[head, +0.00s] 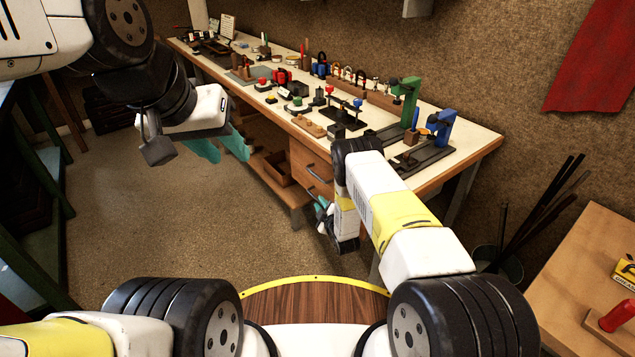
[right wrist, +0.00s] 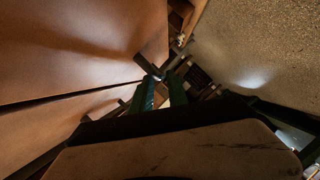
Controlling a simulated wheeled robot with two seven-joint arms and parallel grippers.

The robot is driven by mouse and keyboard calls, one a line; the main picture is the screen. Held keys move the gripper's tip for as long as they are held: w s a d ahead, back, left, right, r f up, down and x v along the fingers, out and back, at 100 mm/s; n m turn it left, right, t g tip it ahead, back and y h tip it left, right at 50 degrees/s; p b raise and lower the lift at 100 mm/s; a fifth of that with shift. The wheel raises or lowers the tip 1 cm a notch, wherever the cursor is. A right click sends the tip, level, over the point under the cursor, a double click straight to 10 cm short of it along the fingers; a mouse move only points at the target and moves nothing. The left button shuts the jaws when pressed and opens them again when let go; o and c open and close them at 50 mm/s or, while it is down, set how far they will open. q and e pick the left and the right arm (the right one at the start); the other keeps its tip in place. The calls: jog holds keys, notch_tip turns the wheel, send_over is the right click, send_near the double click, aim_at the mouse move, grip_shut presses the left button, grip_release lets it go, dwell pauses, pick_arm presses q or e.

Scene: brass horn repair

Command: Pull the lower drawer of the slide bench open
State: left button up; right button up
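The slide bench (head: 340,140) has a wooden drawer stack on its near side. The upper drawer (head: 307,160) shows a dark handle. The lower drawer (head: 299,183) is below it, partly hidden by my right arm and gripper; both fronts look flush. My right gripper (head: 322,212) is low beside the lower drawer. In the right wrist view, its two green fingers (right wrist: 162,88) point at a dark bar beside the drawer fronts. I cannot tell whether they touch or grip it.
The bench top carries small tools, clamps, and a green and a blue fixture (head: 442,127). A wooden box (head: 277,168) sits on the low shelf. A bin with dark rods (head: 500,262) and a wooden table (head: 590,265) stand at right. The carpet at left is clear.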

jog(key=shift+x, duration=2)
grip_shut()
